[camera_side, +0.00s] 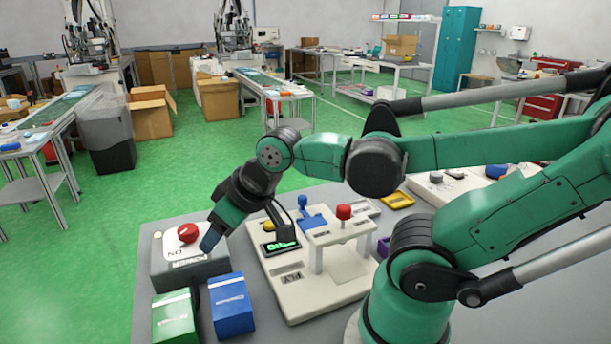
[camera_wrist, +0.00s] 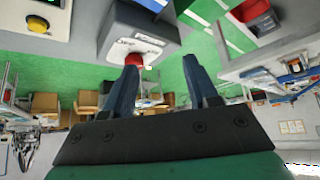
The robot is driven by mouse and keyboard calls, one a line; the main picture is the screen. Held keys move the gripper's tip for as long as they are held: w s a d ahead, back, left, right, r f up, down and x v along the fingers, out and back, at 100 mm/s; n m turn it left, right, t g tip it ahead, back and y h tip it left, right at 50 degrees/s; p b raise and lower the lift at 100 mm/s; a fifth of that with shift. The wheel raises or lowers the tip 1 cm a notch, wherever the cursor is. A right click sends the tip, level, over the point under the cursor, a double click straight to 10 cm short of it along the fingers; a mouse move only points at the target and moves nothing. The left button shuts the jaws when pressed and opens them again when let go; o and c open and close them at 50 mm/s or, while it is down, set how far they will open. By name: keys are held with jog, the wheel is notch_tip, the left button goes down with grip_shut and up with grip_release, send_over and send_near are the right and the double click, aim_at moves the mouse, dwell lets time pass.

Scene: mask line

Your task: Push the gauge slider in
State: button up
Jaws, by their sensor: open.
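The white panel (camera_side: 335,291) in the side view carries a small screen with green digits (camera_side: 281,246), a blue handle on a blue base (camera_side: 312,219) and a red-knobbed lever (camera_side: 344,213). I cannot tell which of these parts is the gauge slider. My gripper (camera_side: 210,241) is left of this panel, by the right side of the grey box. In the wrist view my gripper (camera_wrist: 160,66) is open, its two blue fingers apart with nothing held. The grey box's red knob (camera_wrist: 134,60) shows near the left fingertip there.
The grey box (camera_side: 178,270) with its red knob (camera_side: 188,233) stands left of the panel. A green box (camera_side: 174,320) and a blue box (camera_side: 231,305) stand in front. A yellow frame (camera_side: 398,200) lies behind right. My arm blocks the table's right part.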

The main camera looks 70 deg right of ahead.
jog(key=shift+o, duration=0.6)
jog(key=g, duration=0.7)
send_over(302, 196)
jog(key=f, duration=0.3)
jog(key=shift+a+f, duration=0.2)
jog(key=shift+f, duration=0.05)
jog(key=shift+d+f, duration=0.2)
jog(key=shift+f, duration=2.7)
